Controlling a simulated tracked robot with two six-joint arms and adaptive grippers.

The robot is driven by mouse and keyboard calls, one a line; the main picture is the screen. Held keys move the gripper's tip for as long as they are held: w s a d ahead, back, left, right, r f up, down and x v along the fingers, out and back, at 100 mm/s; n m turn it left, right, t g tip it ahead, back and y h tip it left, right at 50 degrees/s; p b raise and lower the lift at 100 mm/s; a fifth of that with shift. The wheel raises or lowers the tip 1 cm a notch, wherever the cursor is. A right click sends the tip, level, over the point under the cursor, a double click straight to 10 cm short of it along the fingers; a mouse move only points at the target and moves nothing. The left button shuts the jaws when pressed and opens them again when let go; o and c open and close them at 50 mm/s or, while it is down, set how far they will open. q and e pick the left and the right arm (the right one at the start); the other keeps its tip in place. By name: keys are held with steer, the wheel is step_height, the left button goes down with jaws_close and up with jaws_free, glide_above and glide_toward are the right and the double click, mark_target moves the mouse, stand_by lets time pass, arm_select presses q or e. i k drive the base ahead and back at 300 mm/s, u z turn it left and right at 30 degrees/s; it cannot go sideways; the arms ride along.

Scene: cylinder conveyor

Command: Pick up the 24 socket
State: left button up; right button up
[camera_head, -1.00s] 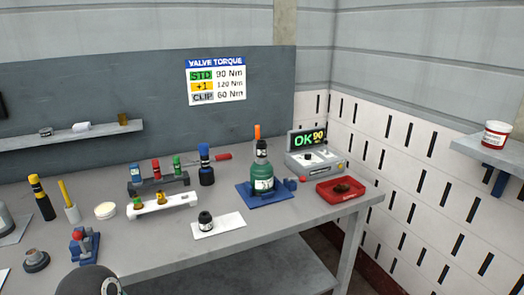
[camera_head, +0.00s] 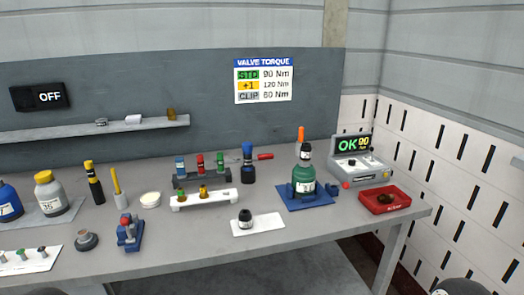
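A dark socket (camera_head: 246,218) stands on a white mat (camera_head: 269,226) at the front middle of the bench; I cannot read a size on it. A dark rack (camera_head: 208,181) behind it holds upright pieces with blue (camera_head: 180,164), red (camera_head: 200,163) and green (camera_head: 220,160) bands, too small to read. I cannot tell which piece is the 24 socket. Neither of my grippers shows; only dark rounded parts, probably of my arms, show at the bottom edge.
A green-bodied valve (camera_head: 305,187) stands on a blue base, with a controller (camera_head: 359,166) reading OK 90 and a red tray (camera_head: 384,200) to its right. A white holder (camera_head: 205,199) and a blue fixture (camera_head: 129,232) stand left. Bare bench front (camera_head: 190,250) is free.

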mark_target(306, 148)
steer(key=z, duration=0.1)
steer(key=i, duration=0.2)
steer(key=u, duration=2.15)
steer(key=k, duration=1.5)
steer(key=z, duration=1.15)
steer(key=i, duration=1.25)
steer(key=z, duration=0.1)
